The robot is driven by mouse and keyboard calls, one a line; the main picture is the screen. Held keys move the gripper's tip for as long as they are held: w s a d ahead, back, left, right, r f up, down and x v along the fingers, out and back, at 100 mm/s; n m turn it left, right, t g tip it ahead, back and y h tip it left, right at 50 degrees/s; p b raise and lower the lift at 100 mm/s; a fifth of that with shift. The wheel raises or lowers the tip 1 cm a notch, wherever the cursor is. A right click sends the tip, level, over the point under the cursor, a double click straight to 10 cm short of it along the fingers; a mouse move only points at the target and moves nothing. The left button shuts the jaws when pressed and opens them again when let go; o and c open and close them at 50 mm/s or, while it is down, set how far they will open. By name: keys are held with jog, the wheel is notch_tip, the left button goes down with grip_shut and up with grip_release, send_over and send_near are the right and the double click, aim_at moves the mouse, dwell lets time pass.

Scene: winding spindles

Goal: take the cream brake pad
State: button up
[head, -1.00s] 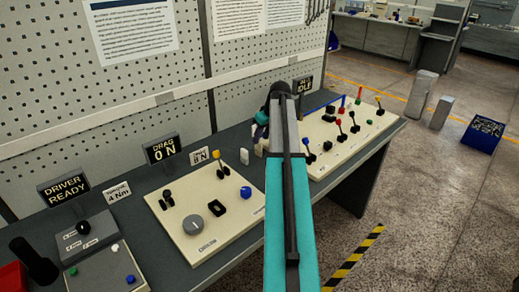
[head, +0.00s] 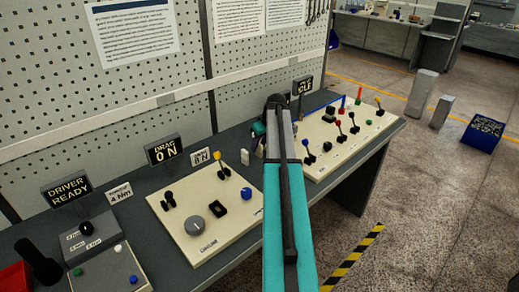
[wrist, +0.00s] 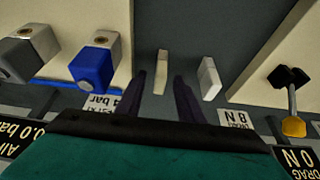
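The cream brake pad (wrist: 161,72) is a thin upright piece on the dark bench top in the wrist view. My gripper (wrist: 160,80) is open, with one dark finger on each side of the pad and a visible gap on both sides. The pad is not gripped. In the head view my gripper (head: 258,132) is low over the bench, between the two cream panels, and my arm hides most of that spot.
A white pad (wrist: 209,78) stands just right of my right finger; it also shows in the head view (head: 245,157). A blue block (wrist: 95,66) and a grey block (wrist: 25,55) are at the left. A lever panel (head: 208,215) lies left of my arm.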

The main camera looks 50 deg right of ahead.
jog(key=shift+w+f, duration=0.15)
jog(key=shift+f, duration=0.15)
dwell(0.4)
grip_shut()
